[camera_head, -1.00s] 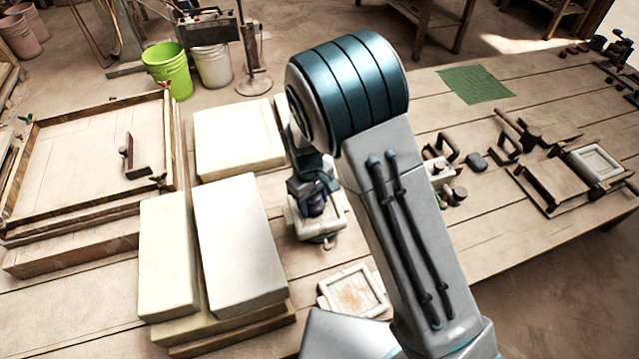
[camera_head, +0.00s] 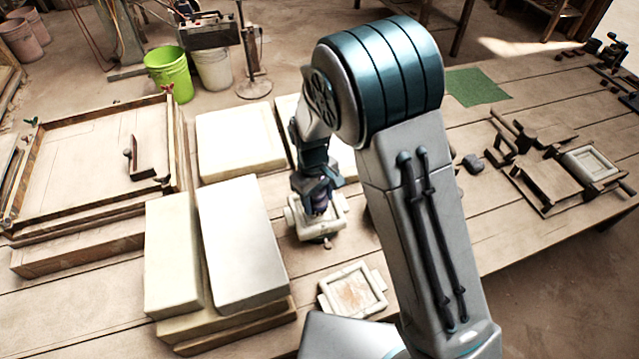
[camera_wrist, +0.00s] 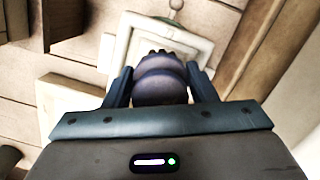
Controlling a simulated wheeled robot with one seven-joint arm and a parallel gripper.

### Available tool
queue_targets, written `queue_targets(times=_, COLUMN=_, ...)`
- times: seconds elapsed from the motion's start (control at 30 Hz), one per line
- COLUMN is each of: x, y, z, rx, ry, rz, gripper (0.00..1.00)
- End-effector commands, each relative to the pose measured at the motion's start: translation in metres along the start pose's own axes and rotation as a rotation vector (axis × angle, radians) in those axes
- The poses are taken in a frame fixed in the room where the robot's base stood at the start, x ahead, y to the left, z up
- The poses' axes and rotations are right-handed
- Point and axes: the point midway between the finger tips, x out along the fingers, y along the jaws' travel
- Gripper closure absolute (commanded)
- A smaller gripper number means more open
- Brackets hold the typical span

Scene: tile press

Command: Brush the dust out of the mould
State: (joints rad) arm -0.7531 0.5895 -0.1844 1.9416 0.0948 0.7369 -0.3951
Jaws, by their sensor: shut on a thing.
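My gripper (camera_head: 318,195) is shut on a dark, rounded purple brush (camera_wrist: 160,80), seen from above in the wrist view. It holds the brush upright over a pale square mould frame (camera_head: 300,226), which also shows behind the brush in the wrist view (camera_wrist: 196,43). The brush and gripper hide much of this frame's inside, and I cannot tell whether the bristles touch it. A second pale square frame (camera_head: 328,302) lies in front, with reddish-brown dust on its floor (camera_head: 354,291).
Pale slabs (camera_head: 240,240) are stacked left of the frames, with another slab (camera_head: 238,140) behind. A wooden tray (camera_head: 90,150) stands at far left. Tools and a wooden jig (camera_head: 548,185) lie at right, with a green cloth (camera_head: 477,87) behind. My arm hides the table's middle.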

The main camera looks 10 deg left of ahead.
Motion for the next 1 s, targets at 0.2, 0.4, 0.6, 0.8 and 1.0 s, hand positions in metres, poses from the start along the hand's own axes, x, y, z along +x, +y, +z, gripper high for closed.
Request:
queue_targets(times=0.2, x=-0.024, y=0.001, z=0.003, rx=0.002, ry=0.003, rz=0.0, gripper=0.67)
queue_targets(times=0.4, x=-0.037, y=0.001, z=0.005, rx=0.003, ry=0.001, rz=-0.001, gripper=0.67)
queue_targets(times=0.6, x=-0.038, y=0.002, z=0.005, rx=0.004, ry=0.001, rz=-0.001, gripper=0.67)
queue_targets(times=0.8, x=-0.038, y=0.002, z=0.005, rx=0.004, ry=0.001, rz=-0.001, gripper=0.67)
queue_targets(times=1.0, x=-0.038, y=0.003, z=0.005, rx=0.007, ry=0.001, rz=-0.001, gripper=0.67)
